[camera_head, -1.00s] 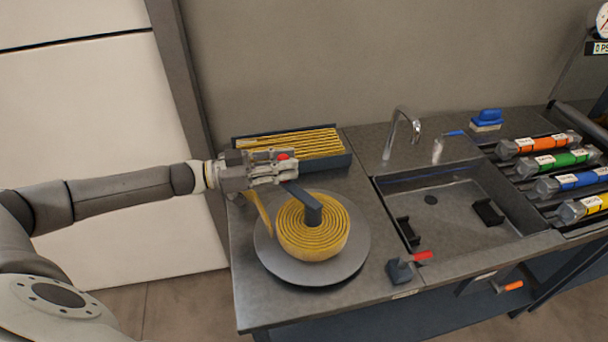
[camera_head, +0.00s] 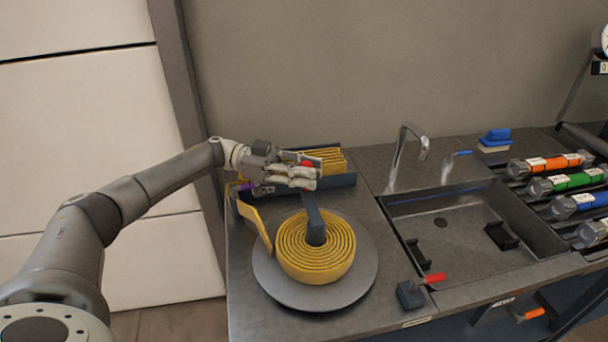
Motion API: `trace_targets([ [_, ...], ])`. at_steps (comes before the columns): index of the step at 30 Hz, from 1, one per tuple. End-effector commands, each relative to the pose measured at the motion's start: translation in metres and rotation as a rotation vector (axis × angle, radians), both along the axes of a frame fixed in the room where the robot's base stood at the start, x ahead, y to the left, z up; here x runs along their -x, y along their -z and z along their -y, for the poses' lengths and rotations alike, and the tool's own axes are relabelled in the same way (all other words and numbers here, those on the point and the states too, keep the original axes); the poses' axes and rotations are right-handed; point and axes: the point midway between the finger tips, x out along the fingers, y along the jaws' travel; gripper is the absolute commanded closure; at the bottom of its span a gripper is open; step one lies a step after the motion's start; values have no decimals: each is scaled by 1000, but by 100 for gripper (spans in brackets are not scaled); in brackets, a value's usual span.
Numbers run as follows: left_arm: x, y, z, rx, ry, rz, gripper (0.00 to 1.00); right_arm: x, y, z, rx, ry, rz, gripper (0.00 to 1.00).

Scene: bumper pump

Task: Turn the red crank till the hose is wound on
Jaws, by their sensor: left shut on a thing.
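The red crank knob (camera_head: 307,163) sits at the far end of a dark crank arm (camera_head: 312,212) above the reel. My left gripper (camera_head: 306,174) is shut on the red knob and partly hides it. The yellow hose coil (camera_head: 330,262) lies flat around the hub on a round grey plate (camera_head: 290,293). A strip of hose (camera_head: 255,220) runs from the coil's left side back towards a dark tray (camera_head: 342,181). More yellow hose shows in the tray, partly hidden by my gripper. A purple piece (camera_head: 246,187) shows just left of the gripper. My right gripper is out of view.
A sink (camera_head: 455,215) with a tap (camera_head: 398,155) lies right of the reel. A small red-handled lever (camera_head: 430,279) stands at the bench's front. A blue brush (camera_head: 495,138) and several banded cylinders (camera_head: 550,162) are further right. A wall stands behind.

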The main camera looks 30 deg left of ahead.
Motion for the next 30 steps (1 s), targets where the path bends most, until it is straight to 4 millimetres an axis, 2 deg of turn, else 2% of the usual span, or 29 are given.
trace_targets([
  [10, -1, -3, 0, 6, -2, 3, 100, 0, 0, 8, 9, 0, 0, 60],
  [11, -1, -3, 0, 6, -2, 3, 75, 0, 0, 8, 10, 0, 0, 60],
  [15, -1, -2, 0, 5, -1, 3, 57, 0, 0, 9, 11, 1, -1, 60],
  [16, -1, -2, 0, 5, -1, 3, 55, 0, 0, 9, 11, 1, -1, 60],
  [25, 0, -2, 0, 3, 1, 1, 55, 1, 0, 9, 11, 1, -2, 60],
  [30, -1, -20, 0, 1, 0, 5, 55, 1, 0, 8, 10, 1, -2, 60],
])
